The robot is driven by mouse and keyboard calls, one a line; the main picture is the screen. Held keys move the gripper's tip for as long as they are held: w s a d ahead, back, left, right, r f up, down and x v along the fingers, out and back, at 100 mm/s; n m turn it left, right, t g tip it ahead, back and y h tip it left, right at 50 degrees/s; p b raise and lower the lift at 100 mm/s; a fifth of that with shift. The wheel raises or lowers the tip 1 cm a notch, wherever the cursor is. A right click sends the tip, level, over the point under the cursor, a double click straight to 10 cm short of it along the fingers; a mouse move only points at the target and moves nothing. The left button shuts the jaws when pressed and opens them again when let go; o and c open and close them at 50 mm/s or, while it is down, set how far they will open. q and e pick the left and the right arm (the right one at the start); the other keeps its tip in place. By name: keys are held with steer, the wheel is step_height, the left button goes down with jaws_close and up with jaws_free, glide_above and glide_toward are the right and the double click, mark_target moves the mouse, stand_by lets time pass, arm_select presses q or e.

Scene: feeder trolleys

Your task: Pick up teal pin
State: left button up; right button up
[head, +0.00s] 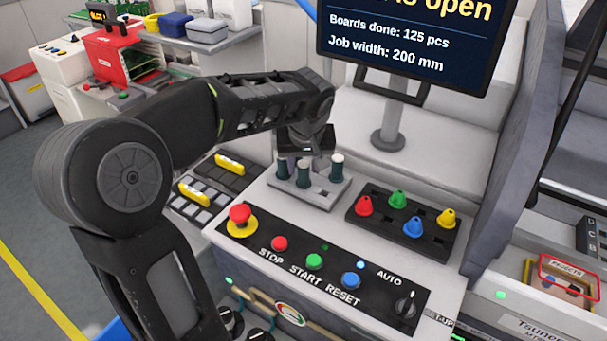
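Three dark teal pins stand upright in a grey holder (318,198) on the machine's top: a left pin (283,169), a middle pin (303,176) and a right pin (336,169). The right pin shows a pale top. My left gripper (303,155) points down directly over the holder, close to the pin tops. Its fingers are small and dark here, and I cannot tell whether they are open or touching a pin. My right gripper is not in view.
A black tray (381,221) with red, green, blue and yellow cones sits right of the holder. In front is a control panel (262,252) with a raised red stop button (240,214). A monitor (405,40) on a stand rises behind.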

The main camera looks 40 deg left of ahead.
mark_target(304, 163)
arm_select(q)
steer(key=shift+c, duration=0.4)
jaws_close()
steer(key=shift+r, duration=0.1)
step_height(304, 163, up, 10)
steer(key=shift+f, duration=0.1)
stand_by(0.5)
stand_by(0.5)
